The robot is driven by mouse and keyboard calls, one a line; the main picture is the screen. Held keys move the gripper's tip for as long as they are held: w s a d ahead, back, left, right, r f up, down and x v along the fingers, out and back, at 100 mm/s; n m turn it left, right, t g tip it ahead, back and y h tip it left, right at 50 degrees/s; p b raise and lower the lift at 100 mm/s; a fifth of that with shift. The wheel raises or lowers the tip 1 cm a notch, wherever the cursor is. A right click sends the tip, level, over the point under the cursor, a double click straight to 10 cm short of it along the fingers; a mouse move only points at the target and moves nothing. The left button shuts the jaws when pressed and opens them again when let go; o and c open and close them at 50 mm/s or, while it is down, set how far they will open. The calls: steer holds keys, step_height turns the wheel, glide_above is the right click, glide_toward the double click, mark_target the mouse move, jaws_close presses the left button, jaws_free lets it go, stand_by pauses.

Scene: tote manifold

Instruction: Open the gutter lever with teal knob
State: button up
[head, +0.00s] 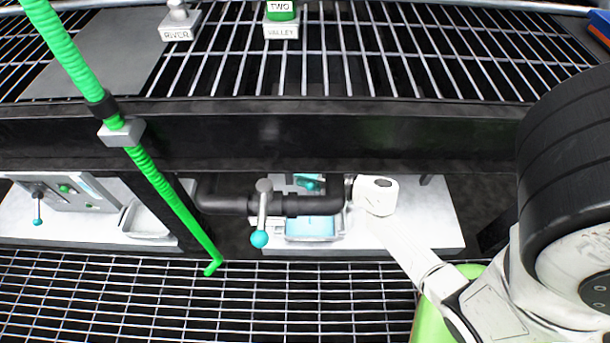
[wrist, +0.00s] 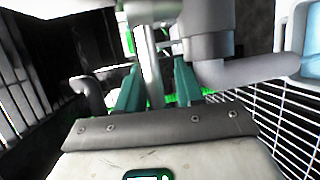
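The gutter lever is a grey handle (head: 262,211) with a teal knob (head: 259,238), hanging down from a grey hub on a dark horizontal pipe (head: 318,205). My gripper lies behind or beside the pipe to the right of the lever, mostly hidden in the head view; a bit of teal shows there. In the wrist view my gripper (wrist: 156,92) has its two teal fingers apart. A grey rod (wrist: 150,62) shows in line with the gap between them. I cannot tell whether the fingers touch it. The teal knob is not clear in the wrist view.
A light-blue tote (head: 310,228) sits under the pipe. A control panel (head: 70,192) with a smaller teal-knobbed lever is at left. A bright green pole (head: 165,190) slants down left of the pipe. A dark beam (head: 300,138) crosses above; wire grating (head: 300,290) lies in front.

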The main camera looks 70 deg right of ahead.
steer(key=shift+o, duration=0.5)
steer(key=shift+r, duration=0.1)
steer(key=shift+d, duration=0.1)
steer(key=shift+s+r, duration=0.1)
steer(key=shift+s, duration=0.1)
steer(key=s+r+p, duration=0.1)
steer(key=s+p, duration=0.1)
steer(key=s, duration=0.8)
steer(key=shift+r+p, duration=0.3)
steer(key=shift+r, duration=0.05)
